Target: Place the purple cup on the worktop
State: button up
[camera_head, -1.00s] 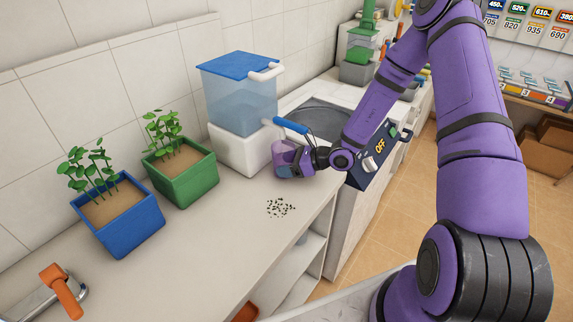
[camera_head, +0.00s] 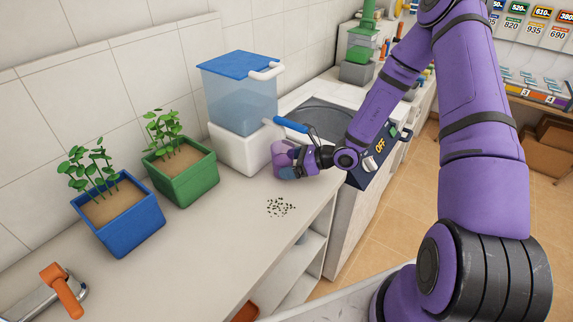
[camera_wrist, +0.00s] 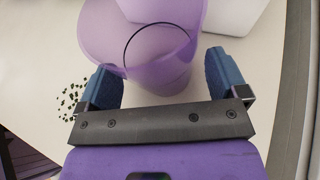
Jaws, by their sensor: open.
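The purple cup (camera_head: 279,153) stands on the pale worktop (camera_head: 225,215), in front of the white base of the water dispenser. In the wrist view the translucent cup (camera_wrist: 160,62) is upright, between the blue fingertips and slightly beyond them. My gripper (camera_head: 289,167) is beside the cup at worktop height. In the wrist view my gripper (camera_wrist: 165,85) is open, with a finger on either side of the cup and a gap visible at the right finger. I cannot tell whether the left finger touches it.
A dispenser with a blue lid (camera_head: 238,100) and blue lever stands just behind the cup. Green (camera_head: 185,180) and blue (camera_head: 125,222) planters stand left. Dark seeds (camera_head: 281,207) lie in front of the cup. A control panel marked OFF (camera_head: 375,155) is to the right.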

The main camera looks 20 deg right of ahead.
jog(key=v, duration=1)
jog(key=shift+s+d+r, duration=0.1)
jog(key=shift+s+d, duration=0.15)
